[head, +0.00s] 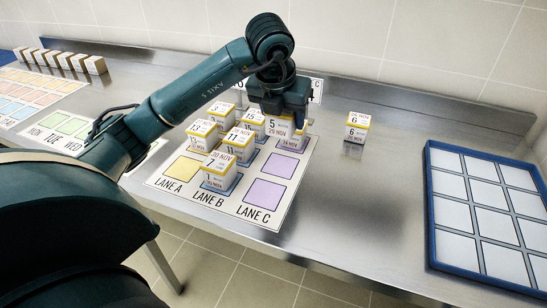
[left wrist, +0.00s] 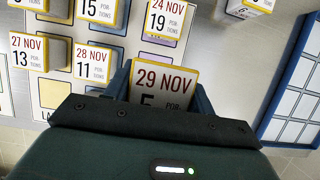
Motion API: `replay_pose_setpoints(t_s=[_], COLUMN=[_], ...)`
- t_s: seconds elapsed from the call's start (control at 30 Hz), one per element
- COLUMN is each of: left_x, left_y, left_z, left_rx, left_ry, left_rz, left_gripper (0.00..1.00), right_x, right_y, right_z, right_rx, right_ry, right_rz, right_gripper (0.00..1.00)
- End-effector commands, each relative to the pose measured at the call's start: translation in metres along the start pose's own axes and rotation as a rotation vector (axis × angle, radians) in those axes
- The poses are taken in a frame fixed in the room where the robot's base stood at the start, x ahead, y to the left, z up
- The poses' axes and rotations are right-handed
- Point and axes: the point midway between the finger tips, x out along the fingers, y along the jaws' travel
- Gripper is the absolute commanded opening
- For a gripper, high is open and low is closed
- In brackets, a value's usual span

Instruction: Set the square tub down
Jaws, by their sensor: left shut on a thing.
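My left gripper (head: 282,103) is shut on a square white tub with a yellow-edged lid, marked 5 and 29 NOV (head: 278,128). The held tub also shows in the left wrist view (left wrist: 163,84), its lower part hidden by the gripper. It is over the lane C side of the lane mat (head: 173,187). A tub marked 24 NOV (head: 291,143) shows just below it in the head view and ahead of it in the left wrist view (left wrist: 162,20). I cannot tell the gap between them. My right gripper is not in view.
Several similar tubs (head: 219,168) stand in lanes A and B. Two purple squares (head: 265,193) at lane C's near end are bare. One tub (head: 356,127) stands alone on the steel counter. A blue-framed tray (head: 431,220) with empty white cells lies at right.

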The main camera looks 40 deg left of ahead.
Motion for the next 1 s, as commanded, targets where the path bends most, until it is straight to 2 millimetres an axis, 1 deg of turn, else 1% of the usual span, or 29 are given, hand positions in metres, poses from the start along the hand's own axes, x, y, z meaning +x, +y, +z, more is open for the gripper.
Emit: replay_pose_setpoints(t_s=[0.1, 0.33, 0.4, 0.57, 0.8, 1.0], left_x=[0.006, 0.045, 0.052, 0.063, 0.091, 0.092], left_y=[0.000, 0.001, 0.001, 0.001, 0.000, 0.000], left_z=[-0.003, -0.020, -0.022, -0.026, -0.038, -0.038], left_rx=[-0.002, -0.002, -0.002, -0.003, -0.002, -0.002], left_ry=[0.001, 0.004, 0.002, 0.000, 0.001, -0.002], left_rz=[0.000, 0.002, 0.001, 0.001, 0.000, 0.000], left_gripper=[0.28, 0.28, 0.28, 0.28, 0.28, 0.28], right_x=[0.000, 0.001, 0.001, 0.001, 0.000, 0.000], right_y=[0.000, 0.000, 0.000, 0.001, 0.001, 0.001], right_z=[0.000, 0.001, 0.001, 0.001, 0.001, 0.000], right_rx=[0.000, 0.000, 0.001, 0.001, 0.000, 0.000], right_ry=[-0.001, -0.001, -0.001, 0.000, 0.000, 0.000], right_rz=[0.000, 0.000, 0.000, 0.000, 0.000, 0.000], right_gripper=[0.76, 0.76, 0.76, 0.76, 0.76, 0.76])
